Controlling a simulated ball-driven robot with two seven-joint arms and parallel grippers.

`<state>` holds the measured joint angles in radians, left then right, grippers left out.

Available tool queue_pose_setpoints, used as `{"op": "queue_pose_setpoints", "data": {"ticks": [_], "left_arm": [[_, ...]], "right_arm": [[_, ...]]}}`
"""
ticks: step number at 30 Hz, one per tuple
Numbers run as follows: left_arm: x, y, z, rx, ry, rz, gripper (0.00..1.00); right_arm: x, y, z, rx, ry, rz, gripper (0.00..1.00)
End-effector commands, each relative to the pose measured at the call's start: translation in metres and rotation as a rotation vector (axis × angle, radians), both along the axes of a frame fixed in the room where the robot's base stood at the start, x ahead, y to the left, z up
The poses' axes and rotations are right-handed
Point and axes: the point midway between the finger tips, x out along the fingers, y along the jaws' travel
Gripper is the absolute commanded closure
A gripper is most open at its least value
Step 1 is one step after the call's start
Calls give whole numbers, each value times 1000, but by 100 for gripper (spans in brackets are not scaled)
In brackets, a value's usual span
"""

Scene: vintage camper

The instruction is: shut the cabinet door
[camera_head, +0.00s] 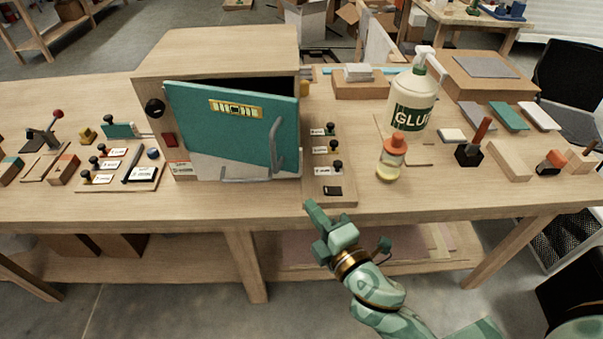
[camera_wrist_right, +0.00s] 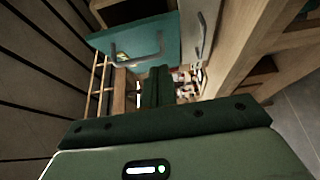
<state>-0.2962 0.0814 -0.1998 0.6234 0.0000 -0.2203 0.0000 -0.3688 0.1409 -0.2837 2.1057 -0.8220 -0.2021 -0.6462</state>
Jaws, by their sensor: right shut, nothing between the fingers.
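The wooden cabinet (camera_head: 215,50) stands on the workbench. Its teal door (camera_head: 215,125) is ajar, with a dark gap along the top that widens to the right. A grey bar handle (camera_head: 276,145) is near the door's right edge. The door also shows in the right wrist view (camera_wrist_right: 160,36), with its handle on it. My right gripper (camera_head: 314,211) is shut and empty, at the bench's front edge, below and right of the door and apart from it. Its fingers show in the right wrist view (camera_wrist_right: 158,84). My left gripper is not in view.
A white drawer front with a grey handle (camera_head: 246,180) is under the door. A board with knobs (camera_head: 335,188) lies right of the cabinet. A glue bottle (camera_head: 413,100) and an orange-capped bottle (camera_head: 393,158) stand farther right. Another knob board (camera_head: 105,181) is at left.

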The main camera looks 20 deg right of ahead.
Motion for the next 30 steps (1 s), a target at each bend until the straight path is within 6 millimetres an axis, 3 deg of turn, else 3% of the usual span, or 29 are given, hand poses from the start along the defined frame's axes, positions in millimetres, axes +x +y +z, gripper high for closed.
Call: {"op": "queue_pose_setpoints", "data": {"ticks": [4,13,15,21,30], "left_arm": [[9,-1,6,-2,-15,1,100],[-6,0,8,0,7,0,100],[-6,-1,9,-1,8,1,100],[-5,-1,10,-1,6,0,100],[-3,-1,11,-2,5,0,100]], "right_arm": [[28,5,2,1,-2,1,100],[90,17,1,4,1,0,100],[99,8,0,2,2,0,100],[116,-4,0,4,4,0,100],[119,-7,-1,6,4,1,100]]}}
